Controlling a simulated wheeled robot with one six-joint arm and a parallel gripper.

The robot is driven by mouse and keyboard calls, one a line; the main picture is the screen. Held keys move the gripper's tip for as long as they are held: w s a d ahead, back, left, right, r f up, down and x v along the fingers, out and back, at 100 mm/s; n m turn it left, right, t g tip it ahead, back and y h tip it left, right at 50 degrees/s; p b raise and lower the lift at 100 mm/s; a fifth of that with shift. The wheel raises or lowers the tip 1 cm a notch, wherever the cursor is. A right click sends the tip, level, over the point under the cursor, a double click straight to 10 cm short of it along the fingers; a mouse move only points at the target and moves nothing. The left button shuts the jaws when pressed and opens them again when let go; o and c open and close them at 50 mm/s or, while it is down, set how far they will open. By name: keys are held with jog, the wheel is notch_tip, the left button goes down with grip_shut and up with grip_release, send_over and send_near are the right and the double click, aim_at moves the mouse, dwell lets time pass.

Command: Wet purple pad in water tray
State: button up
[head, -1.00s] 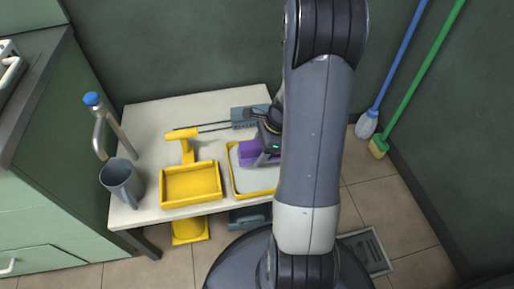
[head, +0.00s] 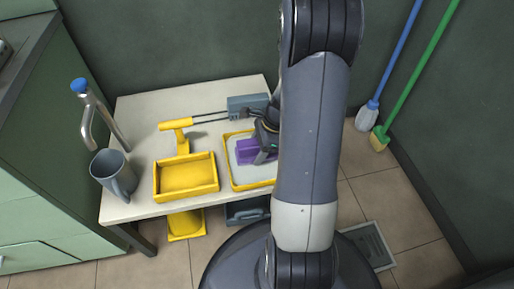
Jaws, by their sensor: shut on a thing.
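The purple pad (head: 247,151) is in the yellow-rimmed water tray (head: 231,172), which has a pale grey-white inside and stands on the white table. My gripper (head: 264,150) is shut on the pad and holds it in or just over the tray. My arm hides the right part of the tray and some of the gripper. I cannot tell whether the pad touches the water.
An empty yellow tray (head: 186,178) stands left of the water tray. A yellow-handled tool (head: 177,124) stands behind it, and a grey block (head: 248,104) lies farther back. Two brooms lean at the right.

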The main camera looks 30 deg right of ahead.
aim_at(252, 142)
jog(key=shift+f, duration=0.55)
dwell(1.7)
jog(key=shift+r, duration=0.1)
notch_tip(252, 142, up, 7)
jog(key=p, duration=0.6)
jog(key=shift+p, duration=0.35)
dwell(0.5)
jog(key=shift+w+a+n, duration=0.15)
jog(key=shift+n, duration=0.15)
jog(key=w+a+r+n+g, duration=0.1)
jog(key=n, duration=0.2)
jog(key=w+a+r+n+g, duration=0.1)
jog(key=w+a+n, duration=0.1)
jog(key=n, duration=0.1)
jog(key=w+a+n+g, duration=0.1)
jog(key=a+n, duration=0.1)
jog(key=n, duration=0.1)
jog(key=shift+w+a+r+n+g+h, duration=0.1)
jog(key=shift+w+r+n+g+h, duration=0.2)
jog(key=shift+r+g, duration=0.1)
jog(key=w+a+r+n+g+h, duration=0.25)
jog(key=w+a+r+n, duration=0.2)
jog(key=n, duration=0.65)
notch_tip(252, 142, up, 19)
jog(key=s+a+h+p, duration=0.1)
jog(key=s+p, duration=0.2)
jog(key=p, duration=2.5)
